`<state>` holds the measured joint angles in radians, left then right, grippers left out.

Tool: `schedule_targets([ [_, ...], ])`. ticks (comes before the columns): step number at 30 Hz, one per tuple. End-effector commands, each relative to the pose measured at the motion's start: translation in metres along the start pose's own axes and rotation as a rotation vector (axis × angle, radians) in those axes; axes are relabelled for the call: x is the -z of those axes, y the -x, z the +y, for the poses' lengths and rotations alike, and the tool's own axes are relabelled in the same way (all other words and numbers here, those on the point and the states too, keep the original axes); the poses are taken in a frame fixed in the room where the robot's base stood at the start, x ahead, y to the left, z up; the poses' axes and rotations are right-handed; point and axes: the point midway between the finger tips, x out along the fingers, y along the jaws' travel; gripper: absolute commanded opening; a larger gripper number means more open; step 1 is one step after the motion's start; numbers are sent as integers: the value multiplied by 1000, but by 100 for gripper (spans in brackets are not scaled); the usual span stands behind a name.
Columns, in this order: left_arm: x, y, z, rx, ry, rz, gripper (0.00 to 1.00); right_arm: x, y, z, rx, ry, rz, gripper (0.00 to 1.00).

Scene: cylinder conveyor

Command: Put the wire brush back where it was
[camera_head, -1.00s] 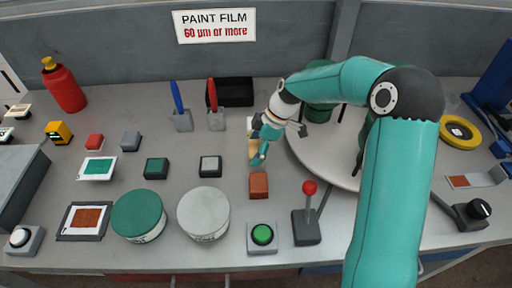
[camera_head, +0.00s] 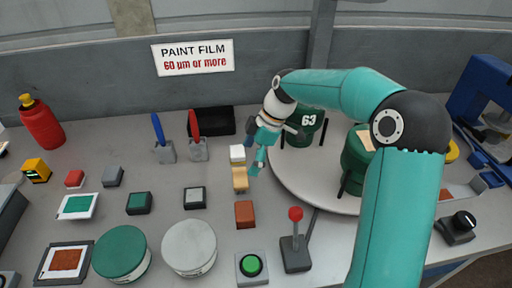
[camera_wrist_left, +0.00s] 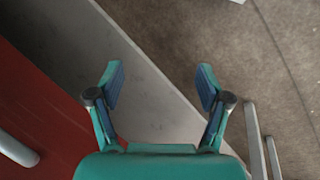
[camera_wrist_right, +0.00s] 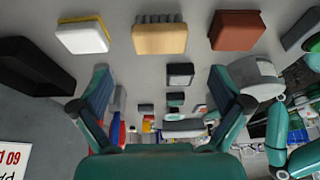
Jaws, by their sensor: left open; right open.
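The wire brush (camera_head: 240,180), a tan block with dark grey bristles, lies on the grey bench between a white block (camera_head: 237,154) and a red-brown block (camera_head: 245,214). It also shows in the right wrist view (camera_wrist_right: 159,38), at the top and beyond the fingertips. My right gripper (camera_head: 257,166) is open and empty, just right of the brush in the head view and apart from it. The right wrist view shows nothing between its fingers (camera_wrist_right: 160,80). My left gripper (camera_wrist_left: 160,85) is open and empty by the bench edge, seen only in the left wrist view.
A round turntable (camera_head: 290,188) with green drums (camera_head: 304,128) stands right of the brush. A red-knobbed lever (camera_head: 296,250), a green button (camera_head: 251,265) and round tins (camera_head: 190,248) are in front.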

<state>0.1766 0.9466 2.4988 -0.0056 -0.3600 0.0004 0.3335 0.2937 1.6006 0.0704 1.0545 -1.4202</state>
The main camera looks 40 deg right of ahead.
Motion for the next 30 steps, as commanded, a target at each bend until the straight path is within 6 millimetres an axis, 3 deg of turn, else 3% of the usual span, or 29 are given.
schedule_targets([
  [3,0,0,0,0,0,0,78,0,21,1,-3,0,0,100],
  [9,0,0,0,0,0,0,78,0,37,0,0,0,0,100],
  [30,0,0,0,0,0,0,78,2,38,0,2,3,0,100],
])
